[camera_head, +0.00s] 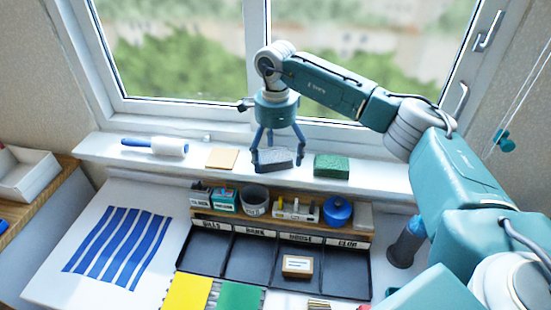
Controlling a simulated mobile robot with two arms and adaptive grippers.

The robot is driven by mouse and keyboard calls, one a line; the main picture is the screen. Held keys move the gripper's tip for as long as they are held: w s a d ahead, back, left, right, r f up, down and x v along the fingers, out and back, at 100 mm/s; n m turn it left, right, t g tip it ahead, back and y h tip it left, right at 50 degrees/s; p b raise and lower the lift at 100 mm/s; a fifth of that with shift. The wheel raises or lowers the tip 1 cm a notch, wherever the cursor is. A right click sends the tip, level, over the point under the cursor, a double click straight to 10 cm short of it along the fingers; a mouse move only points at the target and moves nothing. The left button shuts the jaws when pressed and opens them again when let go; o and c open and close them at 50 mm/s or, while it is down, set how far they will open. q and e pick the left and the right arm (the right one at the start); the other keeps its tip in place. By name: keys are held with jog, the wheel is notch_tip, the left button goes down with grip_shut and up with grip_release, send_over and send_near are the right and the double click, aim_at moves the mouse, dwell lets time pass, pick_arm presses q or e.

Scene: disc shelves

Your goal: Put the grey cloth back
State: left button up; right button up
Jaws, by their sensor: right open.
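A speckled grey block (270,165), which looks like the folded grey cloth, rests on the white windowsill (390,175) below the window. My right gripper (277,153) points down over it, with its blue fingers spread to the left and right of it. The fingers are open, and I cannot tell whether they touch it. They hide part of its ends. My left gripper is not in view.
On the sill are a lint roller (155,146), a tan square (222,158) and a green block (331,166). Below is a black compartment tray (210,250) holding a small box (297,266), with a wooden rack (275,226) behind. A blue-striped cloth (118,247) lies left.

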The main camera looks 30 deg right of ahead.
aim_at(276, 159)
notch_tip(276, 159, up, 11)
jog(key=b, duration=0.2)
dwell(0.6)
